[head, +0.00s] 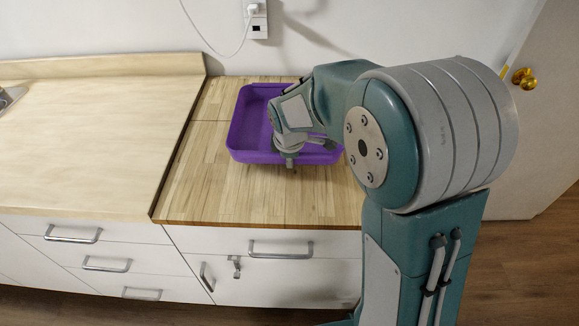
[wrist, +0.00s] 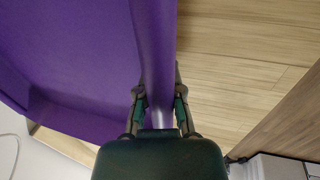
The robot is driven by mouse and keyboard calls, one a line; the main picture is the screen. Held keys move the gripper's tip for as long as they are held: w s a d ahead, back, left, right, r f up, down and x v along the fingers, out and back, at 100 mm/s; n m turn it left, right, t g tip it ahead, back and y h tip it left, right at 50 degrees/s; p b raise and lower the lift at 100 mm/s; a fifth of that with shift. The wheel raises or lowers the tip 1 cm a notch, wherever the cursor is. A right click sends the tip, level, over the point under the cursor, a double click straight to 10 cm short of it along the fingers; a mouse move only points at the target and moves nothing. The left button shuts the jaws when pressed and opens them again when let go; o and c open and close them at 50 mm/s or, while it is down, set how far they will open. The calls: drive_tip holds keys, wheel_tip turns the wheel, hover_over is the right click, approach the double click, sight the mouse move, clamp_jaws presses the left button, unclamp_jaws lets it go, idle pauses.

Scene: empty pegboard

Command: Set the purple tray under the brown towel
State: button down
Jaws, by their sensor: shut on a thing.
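The purple tray (head: 247,156) lies on the wooden counter near the wall, its open side up. My gripper (head: 289,162) is at the tray's near side, and my arm hides part of the tray's right side. In the wrist view, the two fingers (wrist: 160,108) stand on either side of the tray's wall (wrist: 154,50) and are shut on it. The tray's inside looks empty where it shows. I see no brown towel in either view.
The wooden counter (head: 215,199) is clear in front of the tray. A paler counter (head: 95,135) adjoins on the left, with a sink corner at its far left. A wall socket (head: 257,20) with a plugged cable is behind. Drawers with metal handles (head: 281,250) are below.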

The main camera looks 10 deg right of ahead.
sight(290, 172)
drive_tip(key=shift+w+f, duration=0.3)
drive_tip(key=shift+f, duration=1.55)
drive_tip(key=c, duration=0.8)
unclamp_jaws()
drive_tip(key=shift+o, duration=0.2)
